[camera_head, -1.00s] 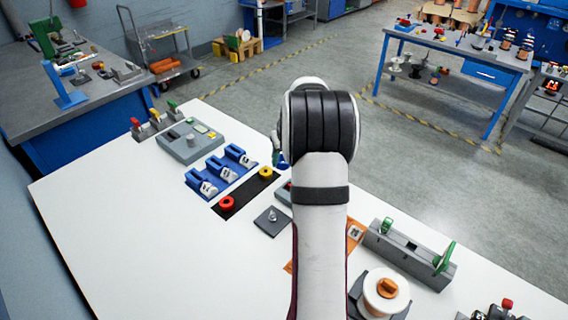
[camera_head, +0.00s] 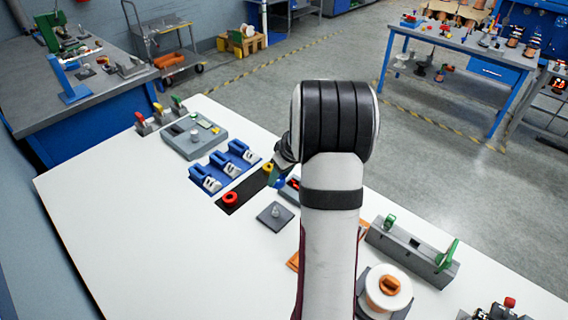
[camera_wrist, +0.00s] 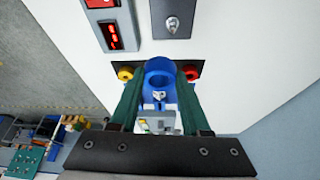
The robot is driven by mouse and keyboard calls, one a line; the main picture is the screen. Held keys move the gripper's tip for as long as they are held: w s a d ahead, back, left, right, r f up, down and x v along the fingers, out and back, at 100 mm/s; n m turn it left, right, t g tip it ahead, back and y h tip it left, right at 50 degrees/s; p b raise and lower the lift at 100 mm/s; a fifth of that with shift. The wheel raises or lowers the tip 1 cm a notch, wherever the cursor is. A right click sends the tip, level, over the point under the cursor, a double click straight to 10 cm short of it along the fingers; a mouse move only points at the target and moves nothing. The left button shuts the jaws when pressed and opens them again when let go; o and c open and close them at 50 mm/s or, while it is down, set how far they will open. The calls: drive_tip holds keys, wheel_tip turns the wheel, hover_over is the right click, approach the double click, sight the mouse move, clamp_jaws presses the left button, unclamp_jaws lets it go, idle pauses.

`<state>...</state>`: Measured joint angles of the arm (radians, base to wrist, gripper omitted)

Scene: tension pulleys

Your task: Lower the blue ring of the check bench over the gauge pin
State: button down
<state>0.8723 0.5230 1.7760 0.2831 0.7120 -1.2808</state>
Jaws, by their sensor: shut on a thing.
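The blue ring (camera_wrist: 161,75) sits between the two green fingers of my gripper (camera_wrist: 161,68) in the wrist view, and the gripper is shut on it. It looks larger and closer than the yellow ring (camera_wrist: 125,73) and the red ring (camera_wrist: 190,72) on either side. The gauge pin (camera_wrist: 172,25) stands upright and bare on a dark grey plate (camera_wrist: 182,34), ahead of the ring in the wrist view. In the head view the pin (camera_head: 276,212) is in the open, just below my gripper (camera_head: 277,177). My arm partly hides the gripper and ring there.
The rings' dark strip (camera_head: 246,190) lies beside a row of blue clamps (camera_head: 222,170). A box with a red display (camera_wrist: 112,36) stands next to the pin plate. An orange-topped spool (camera_head: 388,288) is at the front right. The white table is clear at left.

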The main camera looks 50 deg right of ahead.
drive_tip(key=s+a+f+n, duration=0.1)
drive_tip(key=a, duration=0.1)
hover_over(277, 210)
drive_tip(key=shift+s+f, duration=0.15)
drive_tip(key=shift+f, duration=1.05)
drive_tip(key=shift+s+f, duration=0.1)
drive_tip(key=shift+f, duration=1.1)
drive_tip(key=shift+f, duration=2.8)
drive_tip(key=shift+c, duration=1.4)
unclamp_jaws()
drive_tip(key=shift+o, duration=1.4)
drive_tip(key=shift+r, duration=0.1)
wheel_tip(277, 210, up, 8)
